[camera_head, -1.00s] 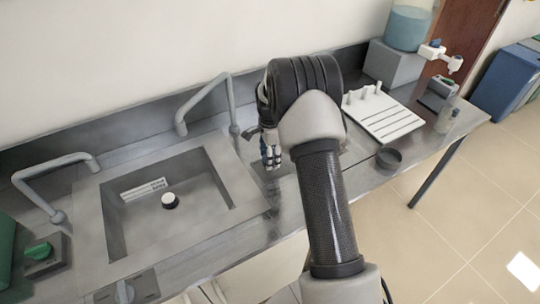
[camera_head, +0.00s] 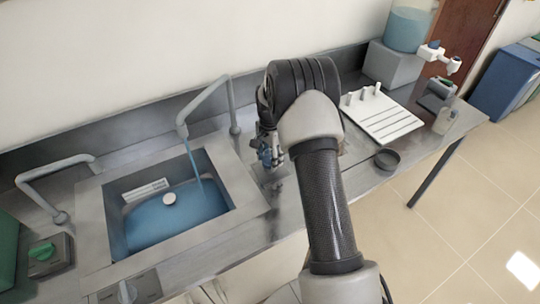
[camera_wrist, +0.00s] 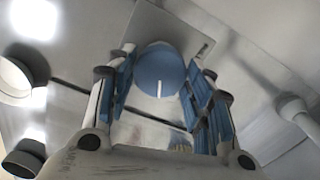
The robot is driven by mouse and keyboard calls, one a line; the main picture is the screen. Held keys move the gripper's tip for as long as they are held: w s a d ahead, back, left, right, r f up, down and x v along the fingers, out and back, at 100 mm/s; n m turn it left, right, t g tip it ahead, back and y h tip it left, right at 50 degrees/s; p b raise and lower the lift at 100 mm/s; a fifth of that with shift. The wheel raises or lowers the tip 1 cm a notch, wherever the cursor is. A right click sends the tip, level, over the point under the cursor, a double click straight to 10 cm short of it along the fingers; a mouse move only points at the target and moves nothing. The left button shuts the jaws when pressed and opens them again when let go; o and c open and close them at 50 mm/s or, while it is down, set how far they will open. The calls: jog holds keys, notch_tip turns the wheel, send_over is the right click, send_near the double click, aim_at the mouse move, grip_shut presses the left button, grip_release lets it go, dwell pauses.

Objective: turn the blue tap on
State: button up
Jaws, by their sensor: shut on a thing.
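The blue tap knob (camera_wrist: 160,66) has a white mark on its face and sits on a square plate between my fingers in the wrist view. My gripper (camera_wrist: 160,88) is shut on it; in the head view my gripper (camera_head: 268,153) is low over the counter right of the sink, and my arm hides part of it. The right-hand spout (camera_head: 205,97) pours a stream of water (camera_head: 196,172) into the sink (camera_head: 238,178). Blue water (camera_head: 150,224) covers the sink bottom.
A second grey spout (camera_head: 50,168) stands left of the sink, with a green tap knob (camera_head: 41,251) near it. A grey tap knob (camera_head: 126,292) is in front. Right of my arm are a white rack (camera_head: 383,118) and a dark round dish (camera_head: 387,160).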

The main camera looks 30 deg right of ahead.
jog(key=shift+n, duration=1)
jog(key=o, duration=1)
jog(key=shift+o, duration=0.2)
notch_tip(320, 180, up, 12)
